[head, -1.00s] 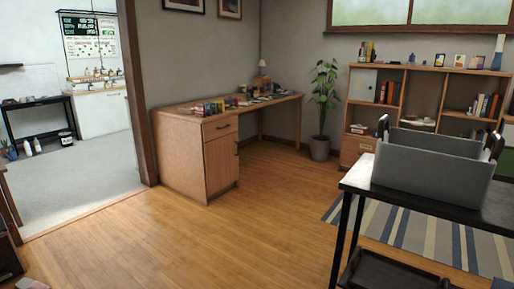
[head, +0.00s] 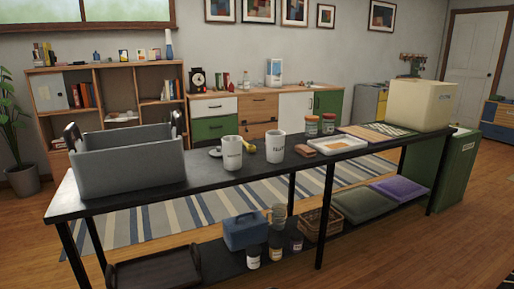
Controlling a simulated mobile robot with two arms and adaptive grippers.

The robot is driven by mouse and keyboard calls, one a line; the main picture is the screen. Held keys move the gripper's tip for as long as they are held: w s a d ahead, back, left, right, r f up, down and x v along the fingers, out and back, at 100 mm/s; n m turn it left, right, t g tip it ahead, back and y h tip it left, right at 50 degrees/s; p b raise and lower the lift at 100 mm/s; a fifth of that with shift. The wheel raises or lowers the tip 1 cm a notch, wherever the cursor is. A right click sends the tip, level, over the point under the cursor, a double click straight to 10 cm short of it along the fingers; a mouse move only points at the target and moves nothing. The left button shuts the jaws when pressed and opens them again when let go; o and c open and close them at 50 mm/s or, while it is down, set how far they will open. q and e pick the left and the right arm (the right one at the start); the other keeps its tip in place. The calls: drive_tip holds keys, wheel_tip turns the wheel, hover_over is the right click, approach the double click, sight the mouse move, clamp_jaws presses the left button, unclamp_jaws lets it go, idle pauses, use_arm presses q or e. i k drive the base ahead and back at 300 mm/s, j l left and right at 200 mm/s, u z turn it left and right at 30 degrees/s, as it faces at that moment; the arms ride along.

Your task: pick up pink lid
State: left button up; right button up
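I cannot make out a clear pink lid in the head view. Two small jars with reddish-orange lids, a left one (head: 312,126) and a right one (head: 328,124), stand side by side at the back of the long black table (head: 225,184). A small reddish-pink block (head: 305,151) lies in front of them; I cannot tell what it is. Neither of my grippers shows in the view.
A grey bin (head: 130,165) stands on the table's left end, two white cups (head: 232,153) (head: 275,147) in the middle, a white tray (head: 338,144) and a cream box (head: 420,104) to the right. The lower shelf holds a blue toolbox (head: 245,231) and cushions. Floor shows in front.

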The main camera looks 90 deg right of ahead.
sight(275, 139)
drive_tip(key=z, duration=2.9)
drive_tip(key=i+l+u, duration=0.2)
drive_tip(key=l, duration=0.5)
drive_tip(key=l+u, duration=0.2)
drive_tip(key=l, duration=0.5)
